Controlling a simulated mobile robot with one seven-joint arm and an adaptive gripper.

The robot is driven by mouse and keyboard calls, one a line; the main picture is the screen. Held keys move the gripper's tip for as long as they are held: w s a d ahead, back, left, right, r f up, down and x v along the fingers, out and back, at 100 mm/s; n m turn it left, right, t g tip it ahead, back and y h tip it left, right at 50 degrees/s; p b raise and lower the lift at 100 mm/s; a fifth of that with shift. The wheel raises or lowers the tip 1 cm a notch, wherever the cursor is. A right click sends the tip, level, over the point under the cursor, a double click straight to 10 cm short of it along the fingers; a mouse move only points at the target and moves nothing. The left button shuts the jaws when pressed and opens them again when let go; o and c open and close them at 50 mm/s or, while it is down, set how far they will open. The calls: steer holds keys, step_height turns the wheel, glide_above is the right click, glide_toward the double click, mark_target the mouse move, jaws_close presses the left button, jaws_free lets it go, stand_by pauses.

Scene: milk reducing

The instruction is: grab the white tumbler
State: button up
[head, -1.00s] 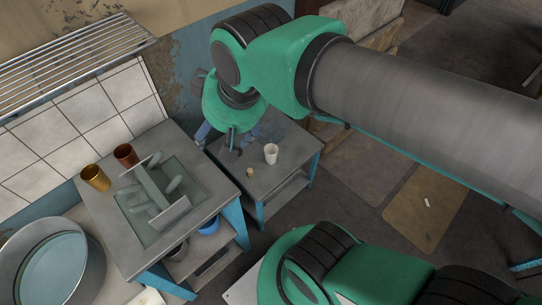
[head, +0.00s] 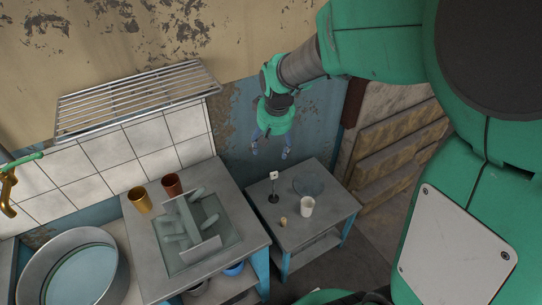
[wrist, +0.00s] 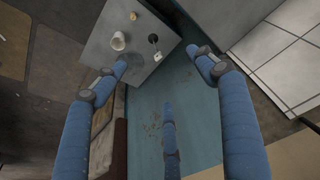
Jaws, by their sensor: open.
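The white tumbler (head: 307,207) stands upright on the small grey side table (head: 336,208), near its front right part. It also shows in the wrist view (wrist: 118,41), at upper left. My gripper (head: 270,152) is above and behind the table's back edge, in front of the blue wall, apart from the tumbler. A small tan cup-like item (head: 283,221) stands left of the tumbler. A dark stand with a white top (head: 273,188) and a dark round plate (head: 308,185) are behind.
A larger grey table (head: 245,205) on the left holds a gold cup (head: 140,200), a copper cup (head: 172,185) and a tray of grey pieces (head: 235,240). A metal rack (head: 140,98) hangs above. A round basin (head: 75,275) is at lower left.

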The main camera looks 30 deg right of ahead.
steer(key=w+d+f+g, duration=0.1)
steer(key=w+d+f, duration=0.3)
steer(key=d+f, duration=0.4)
steer(key=m+g+p, duration=0.2)
steer(key=p, duration=0.1)
glide_above(308, 203)
steer(key=s+a, duration=0.2)
step_height(308, 203, down, 35)
steer(key=shift+a+r+y, duration=0.1)
steer(key=shift+y, duration=0.3)
steer(key=shift+f+b, duration=0.75)
steer(key=shift+f, duration=3.55)
steer(key=shift+f, duration=0.15)
